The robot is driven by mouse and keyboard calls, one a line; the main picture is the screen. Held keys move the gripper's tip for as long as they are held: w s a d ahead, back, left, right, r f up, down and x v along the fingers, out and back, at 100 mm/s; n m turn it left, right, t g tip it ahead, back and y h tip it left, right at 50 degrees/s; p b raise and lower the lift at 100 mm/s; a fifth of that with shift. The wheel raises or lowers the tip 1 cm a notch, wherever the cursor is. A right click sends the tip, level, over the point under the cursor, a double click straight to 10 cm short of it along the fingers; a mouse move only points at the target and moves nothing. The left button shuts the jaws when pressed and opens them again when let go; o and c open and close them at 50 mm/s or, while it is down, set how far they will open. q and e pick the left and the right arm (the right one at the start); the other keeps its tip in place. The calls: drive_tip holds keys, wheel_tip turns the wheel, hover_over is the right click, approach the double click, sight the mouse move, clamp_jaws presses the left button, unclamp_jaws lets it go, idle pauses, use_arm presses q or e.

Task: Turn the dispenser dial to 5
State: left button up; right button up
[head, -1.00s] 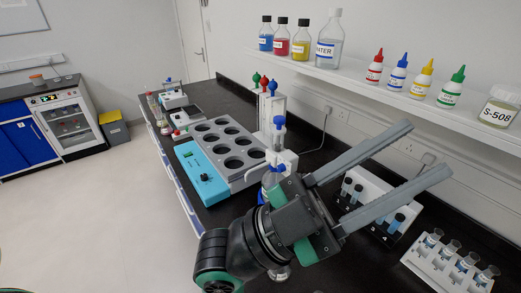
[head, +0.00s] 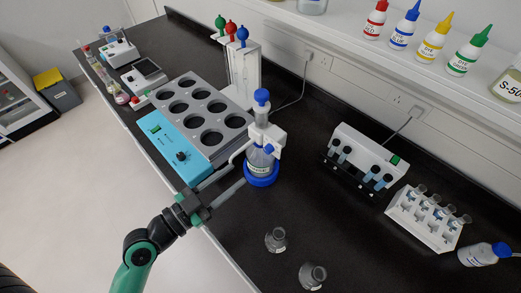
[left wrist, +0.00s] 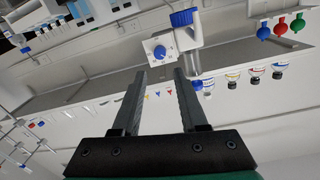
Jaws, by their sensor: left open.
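The dispenser (head: 263,121) is a white unit with a blue cap on a clear bottle (head: 259,164) that stands in a blue ring on the black bench. Its blue dial (left wrist: 160,52), on a white numbered plate, faces the camera in the left wrist view; the number it points to is too small to read. My left gripper (head: 246,163) is open and empty, its fingers reaching toward the dispenser from the left. In the left wrist view, the dial appears just beyond and between the fingertips (left wrist: 160,72). My right gripper is in neither current view.
A grey block with round wells and a blue control panel (head: 175,146) stands behind left. A tube device (head: 365,157) and a tube rack (head: 425,220) stand right. Two small flasks (head: 276,239) stand on the front bench. Bottles line the shelf above.

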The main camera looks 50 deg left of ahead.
sight(266, 151)
use_arm(q)
drive_tip(key=w+p, duration=0.1)
drive_tip(key=w, duration=0.9)
drive_tip(key=shift+w+a+p, duration=0.1)
drive_tip(key=shift+a+p, duration=0.1)
drive_tip(key=shift+p, duration=0.1)
drive_tip(key=shift+c, duration=0.3)
clamp_jaws()
